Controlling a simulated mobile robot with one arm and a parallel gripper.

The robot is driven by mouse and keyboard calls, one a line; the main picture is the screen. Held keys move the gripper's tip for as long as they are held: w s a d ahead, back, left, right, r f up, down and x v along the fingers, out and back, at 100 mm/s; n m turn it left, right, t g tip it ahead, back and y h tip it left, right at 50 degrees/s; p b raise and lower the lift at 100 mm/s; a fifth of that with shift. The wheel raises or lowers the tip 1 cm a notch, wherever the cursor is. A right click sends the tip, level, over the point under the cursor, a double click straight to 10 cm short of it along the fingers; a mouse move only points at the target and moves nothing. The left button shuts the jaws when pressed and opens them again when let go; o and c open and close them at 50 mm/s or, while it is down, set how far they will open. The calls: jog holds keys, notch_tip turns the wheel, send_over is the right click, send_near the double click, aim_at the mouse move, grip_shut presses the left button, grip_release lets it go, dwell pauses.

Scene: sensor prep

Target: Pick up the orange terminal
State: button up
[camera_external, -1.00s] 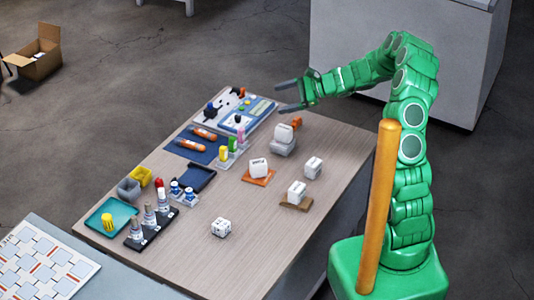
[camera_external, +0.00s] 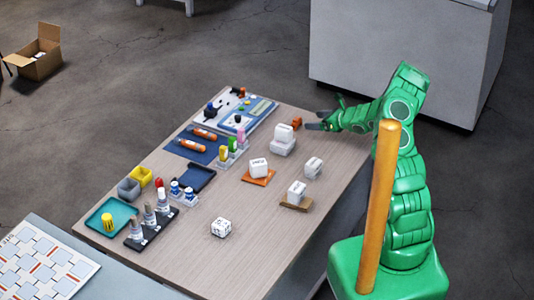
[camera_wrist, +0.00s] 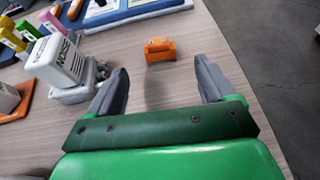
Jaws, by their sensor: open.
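The orange terminal (camera_wrist: 159,49) is a small orange block standing on the wooden table, ahead of my gripper and between the lines of its two fingers in the wrist view. It also shows in the external view (camera_external: 297,122), near the table's far right edge. My gripper (camera_wrist: 156,88) is open and empty, with grey fingers spread apart. In the external view my gripper (camera_external: 316,120) is low over the table edge, close to the terminal on its right. I cannot tell the exact gap between the fingertips and the terminal.
A white block on a grey base (camera_wrist: 62,65) stands close to the left finger. A white cube on an orange plate (camera_external: 258,168) and other white blocks (camera_external: 296,194) stand nearer the front. A blue mat with orange markers (camera_external: 198,146) lies left. Bare tabletop (camera_wrist: 200,40) surrounds the terminal's right side.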

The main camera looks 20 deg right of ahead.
aim_at(299, 121)
jog(key=shift+x, duration=3.85)
jog(key=shift+s, duration=0.1)
jog(key=c, duration=1.1)
